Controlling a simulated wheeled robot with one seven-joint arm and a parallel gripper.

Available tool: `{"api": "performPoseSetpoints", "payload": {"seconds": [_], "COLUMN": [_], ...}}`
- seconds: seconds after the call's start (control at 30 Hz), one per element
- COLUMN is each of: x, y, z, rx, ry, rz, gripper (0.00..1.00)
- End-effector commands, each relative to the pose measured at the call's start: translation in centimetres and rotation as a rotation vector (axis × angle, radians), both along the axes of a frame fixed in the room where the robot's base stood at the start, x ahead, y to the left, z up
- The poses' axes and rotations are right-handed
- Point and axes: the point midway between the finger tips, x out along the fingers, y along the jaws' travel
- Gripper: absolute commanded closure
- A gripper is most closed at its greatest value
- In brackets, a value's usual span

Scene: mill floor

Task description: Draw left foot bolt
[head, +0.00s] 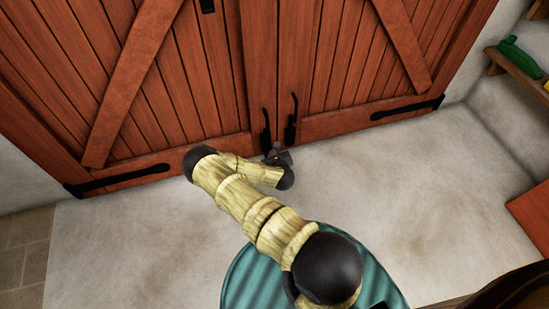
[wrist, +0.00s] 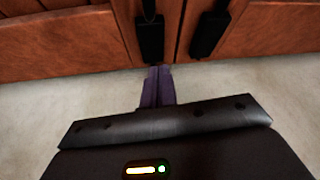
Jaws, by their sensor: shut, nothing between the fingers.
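The left foot bolt (head: 265,133) is a black bolt with an upright handle, low on the left leaf of the red wooden double door (head: 215,75). It shows in the wrist view as a dark block (wrist: 150,38) at the top centre. A matching right foot bolt (head: 291,120) sits on the right leaf, and it also shows in the wrist view (wrist: 209,34). My gripper (wrist: 158,70) is shut and empty, its purple fingertips at or just below the lower end of the left bolt. Whether they touch it I cannot tell. In the head view my gripper (head: 275,155) is small and dark near the door foot.
Black strap hinges (head: 118,180) lie across the bottom of the door leaves. The pale floor (head: 130,245) in front is clear. At the right a wooden shelf (head: 520,70) holds a green thing (head: 519,56), and a reddish-brown surface (head: 532,220) stands below it.

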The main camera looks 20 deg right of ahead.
Motion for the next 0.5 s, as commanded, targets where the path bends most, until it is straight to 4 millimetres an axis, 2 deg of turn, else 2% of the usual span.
{"api": "performPoseSetpoints", "payload": {"seconds": [0.03,0.33,0.5], "x": [0.8,5.2,5.5], "y": [-0.3,-1.4,-1.1], "z": [-0.9,-3.5,-1.3], "rx": [0.002,0.002,-0.001], "ry": [-0.004,-0.005,-0.002], "rz": [-0.002,-0.001,-0.002], "gripper": [1.0,1.0,1.0]}}
